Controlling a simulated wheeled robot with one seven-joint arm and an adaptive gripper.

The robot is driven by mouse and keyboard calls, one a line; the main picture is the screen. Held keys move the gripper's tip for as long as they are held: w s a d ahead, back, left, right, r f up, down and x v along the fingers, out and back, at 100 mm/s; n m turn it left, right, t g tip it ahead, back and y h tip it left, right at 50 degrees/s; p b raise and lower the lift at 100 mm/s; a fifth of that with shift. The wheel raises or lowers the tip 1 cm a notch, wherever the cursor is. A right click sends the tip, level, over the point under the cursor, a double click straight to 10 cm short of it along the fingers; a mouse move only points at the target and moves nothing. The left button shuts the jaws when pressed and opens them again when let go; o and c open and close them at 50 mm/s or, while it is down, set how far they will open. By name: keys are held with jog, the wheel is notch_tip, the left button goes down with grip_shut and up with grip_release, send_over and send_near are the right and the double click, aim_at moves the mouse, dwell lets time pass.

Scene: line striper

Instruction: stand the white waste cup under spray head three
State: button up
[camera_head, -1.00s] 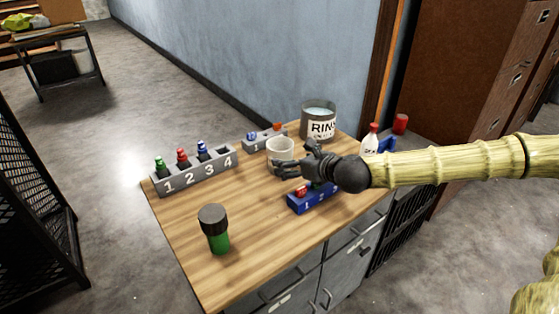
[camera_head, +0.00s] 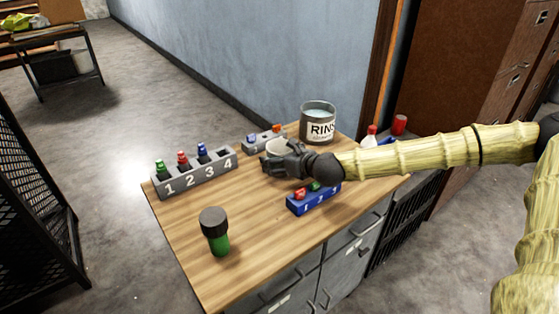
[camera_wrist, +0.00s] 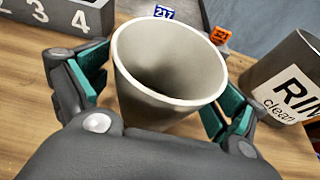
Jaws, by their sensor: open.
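The white waste cup (camera_head: 279,147) stands upright and looks empty on the wooden table, partly hidden behind my gripper (camera_head: 278,163). In the wrist view the cup (camera_wrist: 150,108) is between the two open, green-padded fingers of my gripper (camera_wrist: 165,92). A narrow gap seems to show on the right; contact on the left is unclear. The blue block (camera_head: 313,203) numbered along its front holds small red and green pieces and is partly covered by my arm. A grey rack (camera_head: 194,182) marked 1 to 4 holds green, red and blue nozzle-like pieces in slots 1 to 3; slot 4 looks empty.
The rinse can (camera_head: 318,124) stands close behind the cup to the right. A small grey holder (camera_head: 256,147) with blue and orange pieces is behind the cup. A green cylinder with a black top (camera_head: 214,232) stands at the front left. The table's middle left is clear.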

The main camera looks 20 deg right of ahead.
jog(key=shift+c, duration=0.3)
jog(key=c, duration=1.1)
jog(key=shift+c, duration=0.2)
